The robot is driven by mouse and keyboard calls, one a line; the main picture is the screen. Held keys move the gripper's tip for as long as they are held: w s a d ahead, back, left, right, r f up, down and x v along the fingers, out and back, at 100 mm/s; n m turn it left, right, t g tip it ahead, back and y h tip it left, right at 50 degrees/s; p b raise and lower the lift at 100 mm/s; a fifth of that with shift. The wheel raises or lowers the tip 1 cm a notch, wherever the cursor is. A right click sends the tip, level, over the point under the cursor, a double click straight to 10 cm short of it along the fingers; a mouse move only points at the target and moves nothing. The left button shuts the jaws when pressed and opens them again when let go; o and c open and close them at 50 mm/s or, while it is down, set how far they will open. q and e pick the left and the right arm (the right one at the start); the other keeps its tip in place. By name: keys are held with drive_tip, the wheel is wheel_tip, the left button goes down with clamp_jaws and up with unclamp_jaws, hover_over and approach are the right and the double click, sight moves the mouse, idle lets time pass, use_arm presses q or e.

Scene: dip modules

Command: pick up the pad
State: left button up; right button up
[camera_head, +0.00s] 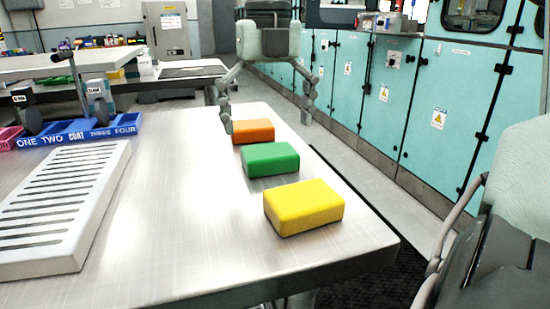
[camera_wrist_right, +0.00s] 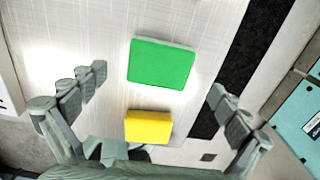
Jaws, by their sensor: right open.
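Three block-like pads lie in a row along the right side of the metal table. The yellow pad (camera_head: 304,206) is nearest, the green pad (camera_head: 270,159) is behind it, and the orange pad (camera_head: 253,131) is farthest. My right gripper (camera_head: 267,118) is open and empty, fingers down, raised at the far end of the row. In the head view its fingers frame the orange pad. In the right wrist view the green pad (camera_wrist_right: 161,63) is ahead between the open fingers, and the yellow pad (camera_wrist_right: 148,126) is lower, near the palm. The orange pad is outside that view.
A white slotted tray (camera_head: 62,205) lies at the left of the table (camera_head: 185,205). Behind it stands a blue labelled rack (camera_head: 80,132). Teal cabinets (camera_head: 385,95) line the right beyond a floor gap. The table middle is clear.

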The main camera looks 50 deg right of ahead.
wheel_tip(320, 180, down, 4)
drive_tip(key=shift+s+f, duration=0.1)
use_arm(q)
drive_tip(key=shift+a+f, duration=0.25)
drive_tip(key=shift+a, duration=0.1)
use_arm(e)
drive_tip(key=shift+c, duration=0.6)
drive_tip(key=c, duration=0.9)
use_arm(q)
drive_tip(key=shift+w+d+r, duration=0.1)
drive_tip(key=shift+d, duration=0.1)
use_arm(e)
drive_tip(key=shift+c, duration=0.2)
wheel_tip(320, 180, up, 12)
use_arm(q)
wheel_tip(320, 180, down, 6)
drive_tip(key=s+p, duration=0.1)
drive_tip(key=p, duration=0.2)
drive_tip(key=shift+f, duration=0.25)
use_arm(e)
wheel_tip(320, 180, up, 16)
hover_over(270, 150)
drive_tip(key=shift+a, duration=0.1)
